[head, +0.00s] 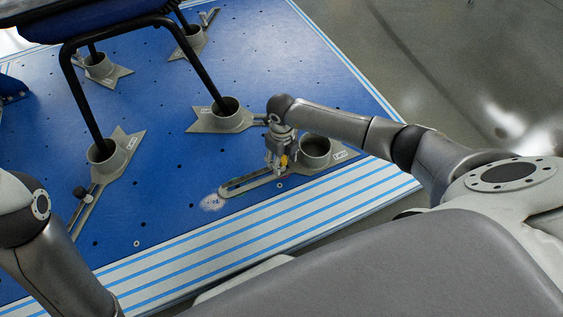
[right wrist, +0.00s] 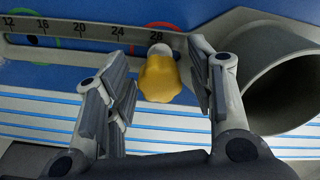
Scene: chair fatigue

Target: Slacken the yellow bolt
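The yellow bolt (right wrist: 160,80) has a knobbly yellow head on a pale shank. It stands at the slot of a grey bracket (right wrist: 70,30) marked with a number scale. In the right wrist view my right gripper (right wrist: 160,88) is open, with one finger on each side of the bolt head and a gap visible on both sides. In the head view the bolt (head: 283,161) is a small yellow spot, partly hidden by my right gripper (head: 279,164), which points down over the bracket (head: 240,185). My left arm shows at the lower left; its gripper is out of frame.
A round grey cup (head: 315,148) belongs to the bracket and stands close right of the gripper. Black chair legs (head: 198,72) stand in other cups (head: 228,110) on the blue plate (head: 165,190). The striped front edge (head: 270,225) is clear.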

